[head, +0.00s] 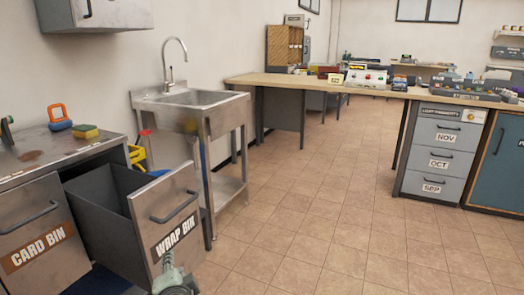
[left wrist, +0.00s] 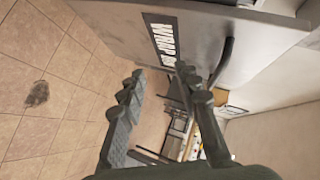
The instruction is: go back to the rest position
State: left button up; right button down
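My left gripper (head: 172,272) is low in front of the WRAP BIN drawer (head: 150,215), near the bottom edge of the head view. In the left wrist view its two ridged fingers (left wrist: 162,74) are spread apart with nothing between them. The drawer is pulled out and its inside looks dark; I cannot see its floor. Its bar handle (head: 174,207) is above the gripper in the head view. In the left wrist view the handle (left wrist: 226,62) lies to the right of the fingers, outside them. My right gripper is not in view.
The CARD BIN drawer (head: 42,237) beside it is shut. A sponge (head: 85,131) and an orange-handled item (head: 59,118) lie on the metal counter. A steel sink stand (head: 192,98) is just beyond. A long table (head: 290,81) is farther back. Tiled floor (head: 310,225) to the right is clear.

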pick_arm(q)
jog(key=s+a+f+n+g+h, duration=0.2)
jog(key=s+f+n+g, duration=0.2)
jog(key=s+f, duration=0.7)
jog(key=s+a+f+n+g+h, duration=0.1)
jog(key=s+f+n+g, duration=0.3)
jog(key=s+f, duration=0.8)
jog(key=s+g+h, duration=0.1)
jog(key=s, duration=0.2)
jog(key=shift+a+f+g, duration=0.15)
jog(key=shift+a+g, duration=0.2)
jog(key=shift+g, duration=0.05)
